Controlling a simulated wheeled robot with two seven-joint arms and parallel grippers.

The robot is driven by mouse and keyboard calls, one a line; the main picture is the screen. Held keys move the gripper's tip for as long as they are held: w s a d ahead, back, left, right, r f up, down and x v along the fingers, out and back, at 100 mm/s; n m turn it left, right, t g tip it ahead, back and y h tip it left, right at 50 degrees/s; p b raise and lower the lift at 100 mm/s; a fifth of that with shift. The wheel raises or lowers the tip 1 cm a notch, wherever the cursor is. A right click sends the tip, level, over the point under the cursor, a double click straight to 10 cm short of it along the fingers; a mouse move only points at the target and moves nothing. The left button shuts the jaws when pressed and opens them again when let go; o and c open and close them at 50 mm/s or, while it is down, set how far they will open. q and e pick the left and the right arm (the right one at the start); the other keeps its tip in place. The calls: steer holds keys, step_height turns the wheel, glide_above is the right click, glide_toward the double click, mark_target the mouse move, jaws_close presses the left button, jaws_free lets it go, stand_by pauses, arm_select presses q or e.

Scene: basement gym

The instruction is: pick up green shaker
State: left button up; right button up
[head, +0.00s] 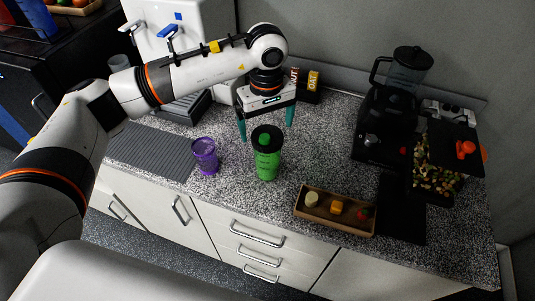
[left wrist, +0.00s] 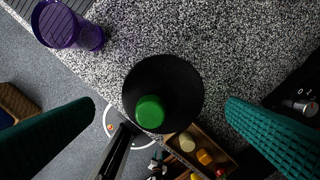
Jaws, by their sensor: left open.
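The green shaker (head: 267,163) stands upright on the speckled counter, with a black lid and a green cap. In the left wrist view its black lid (left wrist: 170,82) and green cap show from above, between the two fingers. My left gripper (head: 266,125) is open, its teal fingers pointing down above and around the shaker's top, slightly behind it in the head view. Nothing is held. The fingers (left wrist: 150,130) appear apart from the lid on both sides. My right gripper is not in view.
A purple cup (head: 205,157) stands left of the shaker. A wooden tray (head: 336,226) with small food pieces lies to the right front. A black blender (head: 400,85) stands at the right, near a dark container of chopped food. Dark boxes stand behind my gripper.

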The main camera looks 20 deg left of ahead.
mark_target(268, 136)
arm_select(q)
steer(key=shift+f, duration=0.4)
step_height(268, 136, down, 5)
steer(key=p, duration=0.3)
steer(key=shift+w, duration=0.15)
steer(key=shift+f, duration=0.35)
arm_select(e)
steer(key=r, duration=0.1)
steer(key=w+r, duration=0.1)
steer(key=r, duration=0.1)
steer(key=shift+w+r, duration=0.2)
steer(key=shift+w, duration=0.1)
arm_select(q)
steer(key=shift+c, duration=0.3)
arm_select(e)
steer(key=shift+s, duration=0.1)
arm_select(q)
steer(key=shift+w, duration=0.1)
steer(key=c, duration=1.5)
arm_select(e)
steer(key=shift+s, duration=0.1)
